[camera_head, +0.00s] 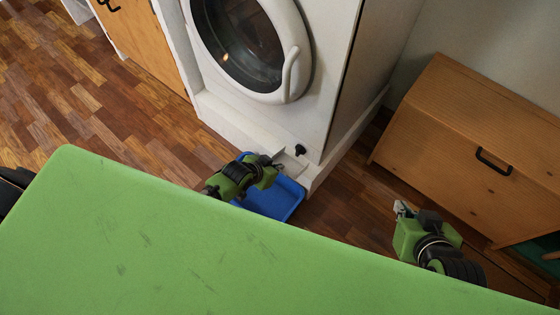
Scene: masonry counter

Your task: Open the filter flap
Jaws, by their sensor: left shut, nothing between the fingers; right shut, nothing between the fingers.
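The white washing machine (325,110) stands upright at the back. At the lower right of its front, a small pale panel, which looks like the filter flap (289,162), shows low in the plinth. A small black knob (300,150) sits just beside it. My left gripper (274,161) is shut and empty, its fingertips close to the flap's left side. I cannot tell whether they touch it. The gripper hides part of that area, and whether the flap stands open is unclear. My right gripper (400,208) is shut and empty, well to the right, away from the machine.
A blue tray (285,207) lies on the floor below the flap, partly under my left gripper. The machine's round door (245,45) is closed. A wooden cabinet (490,120) with a black handle stands at the right. Wood floor (90,110) is clear at the left.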

